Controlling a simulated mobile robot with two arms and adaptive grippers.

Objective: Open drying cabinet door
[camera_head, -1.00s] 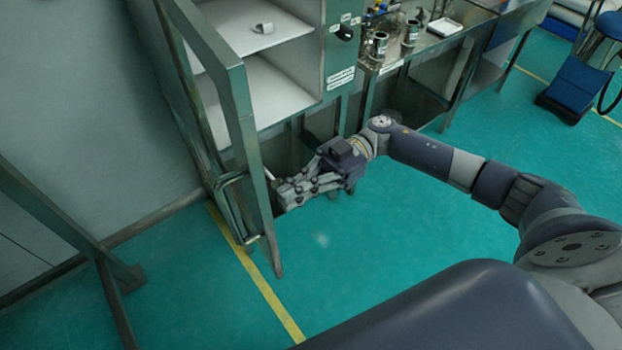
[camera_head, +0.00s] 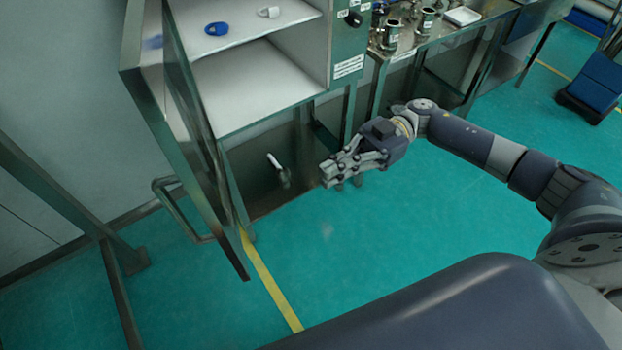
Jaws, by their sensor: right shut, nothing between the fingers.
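The drying cabinet (camera_head: 348,62) stands at the top middle, with white shelves inside. Its framed door (camera_head: 190,120) stands wide open at the cabinet's left side, swung out toward me. The door's bar handle (camera_head: 172,207) shows on the door's outer left face, near its lower part. My right gripper (camera_head: 328,173) is to the right of the door, in front of the cabinet's lower part. It is apart from the door, shut and empty. My left gripper is not in view.
A blue ring-like item (camera_head: 216,29) and a white one (camera_head: 268,12) lie on the upper shelf. A steel table (camera_head: 440,38) with metal containers stands right of the cabinet. A metal frame (camera_head: 75,215) stands at left. The green floor (camera_head: 400,215) before me is clear.

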